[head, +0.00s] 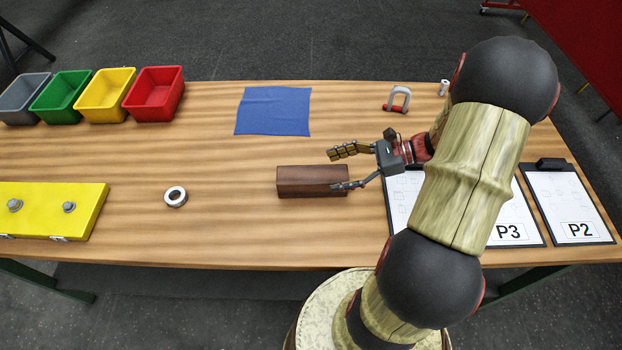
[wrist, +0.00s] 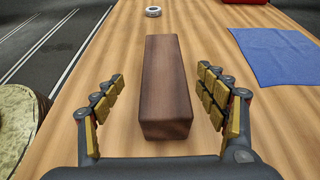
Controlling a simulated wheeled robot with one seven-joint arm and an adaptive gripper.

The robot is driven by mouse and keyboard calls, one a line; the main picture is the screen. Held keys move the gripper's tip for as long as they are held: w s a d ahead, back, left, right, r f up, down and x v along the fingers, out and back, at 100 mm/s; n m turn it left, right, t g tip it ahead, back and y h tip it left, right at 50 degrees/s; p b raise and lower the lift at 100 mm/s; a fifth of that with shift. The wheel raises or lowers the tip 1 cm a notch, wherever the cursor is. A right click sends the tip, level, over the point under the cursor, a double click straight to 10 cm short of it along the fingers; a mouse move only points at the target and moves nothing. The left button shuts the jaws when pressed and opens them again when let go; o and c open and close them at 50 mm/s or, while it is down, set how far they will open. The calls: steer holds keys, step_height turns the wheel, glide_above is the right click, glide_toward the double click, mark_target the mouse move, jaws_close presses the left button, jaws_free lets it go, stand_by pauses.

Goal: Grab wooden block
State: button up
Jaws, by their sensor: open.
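The wooden block (head: 311,181) is a dark brown bar lying on the table, left of my gripper in the head view. My gripper (head: 339,169) is open, with its fingers spread at the block's right end. In the wrist view the block (wrist: 166,88) lies lengthwise ahead, between the two open fingers (wrist: 162,88). Gaps show on both sides of the block, and the fingers do not appear to touch it. The block's far end and top are in clear view.
A blue cloth (head: 273,110) lies behind the block. A metal ring (head: 175,197) and a yellow plate with bolts (head: 52,211) are to the left. Coloured bins (head: 153,94) stand at the back left. A shackle (head: 397,99) and clipboards (head: 570,203) are to the right.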

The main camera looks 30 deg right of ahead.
mark_target(321, 173)
steer(key=b+x, duration=0.1)
steer(key=x, duration=0.2)
steer(key=b+x, duration=0.1)
steer(key=x, duration=0.2)
steer(key=shift+w+f, duration=0.3)
steer(key=shift+f, duration=0.05)
steer(key=shift+w+a+f+b, duration=0.15)
steer(key=shift+w+a+b, duration=0.15)
steer(key=shift+a+b, duration=0.1)
steer(key=shift+c, duration=0.2)
steer(key=c, duration=1.7)
